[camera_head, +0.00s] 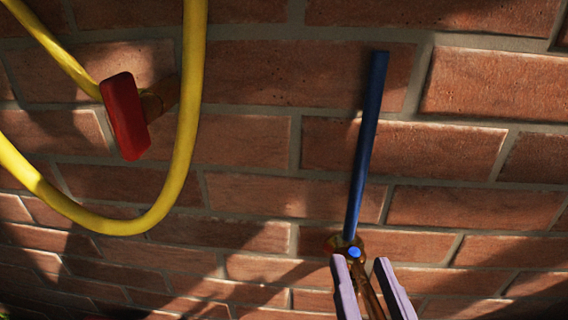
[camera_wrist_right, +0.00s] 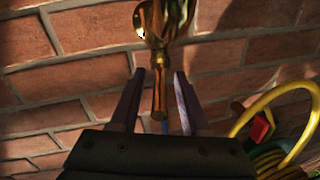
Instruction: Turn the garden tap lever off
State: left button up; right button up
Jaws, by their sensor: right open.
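The brass tap (camera_head: 335,244) is on the brick wall at lower right of centre in the head view, with a round blue cap (camera_head: 354,253). A long straight blue bar (camera_head: 366,145) runs up from it; I cannot tell whether this bar is the lever. My right gripper (camera_head: 360,262) is open at the tap. A slim brass part (camera_head: 371,292) shows between its fingers. In the right wrist view the tap (camera_wrist_right: 170,20) is at the top, and its brass stem appears between the open fingers (camera_wrist_right: 160,74), with gaps either side. My left gripper is not in view.
The hose also shows coiled at right in the wrist view (camera_wrist_right: 255,115). Brick wall (camera_head: 480,150) right of the blue bar is clear.

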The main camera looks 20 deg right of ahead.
jog(key=shift+s, duration=0.15)
grip_shut()
jog(key=shift+f, duration=0.1)
dwell(1.0)
